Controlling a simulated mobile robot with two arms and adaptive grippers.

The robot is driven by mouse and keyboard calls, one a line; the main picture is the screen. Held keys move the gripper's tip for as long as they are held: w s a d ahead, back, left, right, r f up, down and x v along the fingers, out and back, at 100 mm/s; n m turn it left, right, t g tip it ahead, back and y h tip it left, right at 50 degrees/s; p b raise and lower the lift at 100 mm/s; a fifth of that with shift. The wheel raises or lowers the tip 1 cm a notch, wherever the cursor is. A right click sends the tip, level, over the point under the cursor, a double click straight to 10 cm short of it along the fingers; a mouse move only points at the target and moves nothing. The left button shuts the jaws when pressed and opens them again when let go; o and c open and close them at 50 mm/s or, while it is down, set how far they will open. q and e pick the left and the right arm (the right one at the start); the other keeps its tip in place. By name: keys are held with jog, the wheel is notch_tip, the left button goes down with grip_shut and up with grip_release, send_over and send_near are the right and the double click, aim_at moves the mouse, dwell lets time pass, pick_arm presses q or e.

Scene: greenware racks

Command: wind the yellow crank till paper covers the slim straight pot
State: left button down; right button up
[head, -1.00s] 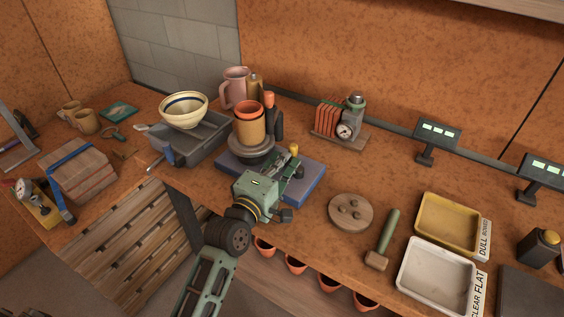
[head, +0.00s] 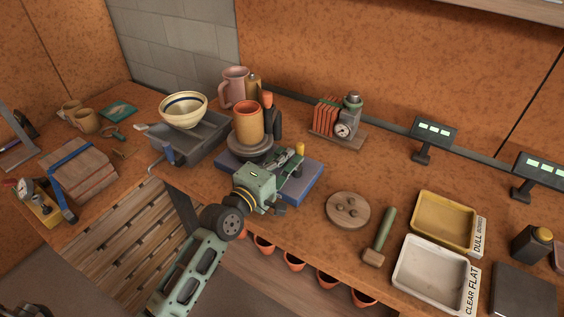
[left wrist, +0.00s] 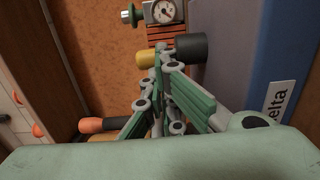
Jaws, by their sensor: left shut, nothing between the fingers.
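The slim straight pot (head: 248,125) stands upright on a grey round turntable (head: 251,149), a plain orange-tan cylinder with an open rim. I cannot tell clearly where paper ends and pot wall begins. The device's blue base (head: 312,172) lies under it. The yellow crank knob (head: 299,149) stands at the base's right side; it also shows in the left wrist view (left wrist: 147,57). My left gripper (head: 294,163) is shut and empty, its fingertips (left wrist: 160,50) right beside the knob. Its fingers hide much of the crank arm. My right gripper is out of view.
A grey tub (head: 205,139) with a striped bowl (head: 184,108) stands left of the device, a pink mug (head: 233,87) behind. A dial gauge stand (head: 340,130) is at the back right. A round wooden disc (head: 348,211) and green-handled mallet (head: 380,235) lie right.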

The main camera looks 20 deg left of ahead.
pick_arm(q)
jog(key=shift+w+a+r, duration=0.25)
jog(key=shift+a+r, duration=0.1)
jog(key=shift+r, duration=0.05)
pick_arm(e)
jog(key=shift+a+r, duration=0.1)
pick_arm(q)
jog(key=v, duration=1.2)
jog(key=shift+s+d+f, duration=0.15)
jog(key=shift+f, duration=0.15)
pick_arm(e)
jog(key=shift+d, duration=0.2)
